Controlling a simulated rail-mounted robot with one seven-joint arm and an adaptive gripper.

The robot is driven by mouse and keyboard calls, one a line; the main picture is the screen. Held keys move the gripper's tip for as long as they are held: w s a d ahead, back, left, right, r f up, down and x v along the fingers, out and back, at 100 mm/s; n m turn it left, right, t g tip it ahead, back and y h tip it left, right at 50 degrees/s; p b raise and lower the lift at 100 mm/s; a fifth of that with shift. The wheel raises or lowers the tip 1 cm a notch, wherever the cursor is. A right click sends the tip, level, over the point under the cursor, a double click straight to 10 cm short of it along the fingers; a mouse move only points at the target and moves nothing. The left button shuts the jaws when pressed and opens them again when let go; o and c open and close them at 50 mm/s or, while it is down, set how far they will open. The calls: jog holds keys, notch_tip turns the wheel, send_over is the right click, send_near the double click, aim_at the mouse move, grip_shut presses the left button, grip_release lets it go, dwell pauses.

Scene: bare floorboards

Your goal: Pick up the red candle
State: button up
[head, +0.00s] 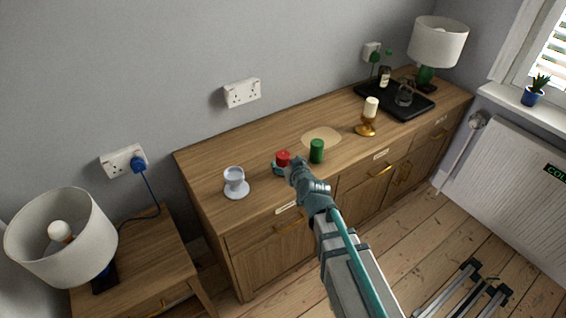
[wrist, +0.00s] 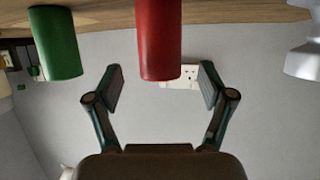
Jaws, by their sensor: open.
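The red candle (head: 283,158) stands on the wooden sideboard (head: 250,195), partly hidden behind my gripper in the head view. My gripper (head: 287,168) is right at its near side. In the wrist view the picture is upside down, and the red candle (wrist: 159,40) stands centred between my open fingers (wrist: 160,88). The fingers show a gap on each side of it and hold nothing. I cannot tell how deep the candle sits between the fingers.
A green candle (head: 317,151) stands close on the right, also in the wrist view (wrist: 55,42). A white goblet (head: 235,182) stands on the left. A gold candlestick (head: 367,125) and a black tray (head: 416,107) are further right. A round mat (head: 321,136) lies behind.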

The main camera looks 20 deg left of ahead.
aim_at(283, 154)
jog(key=p+x, duration=0.1)
jog(key=x, duration=0.3)
jog(key=shift+w+a, duration=0.1)
jog(key=shift+w, duration=0.05)
jog(key=c, duration=1.4)
jog(key=shift+r, duration=0.15)
jog(key=shift+r, duration=0.45)
notch_tip(283, 154, up, 2)
jog(key=shift+r, duration=0.1)
jog(key=s+d+r+b, duration=0.2)
jog(key=d+r+b, duration=0.1)
jog(key=d+b, duration=0.1)
jog(key=s+d+r+b, duration=0.3)
jog(key=b, duration=0.3)
jog(key=s+d+r+b, duration=0.2)
jog(key=d+r+b, duration=0.1)
jog(key=d+b, duration=0.1)
jog(key=shift+s+d+r+b, duration=0.25)
jog(key=shift+d+b, duration=0.1)
jog(key=shift+b, duration=0.4)
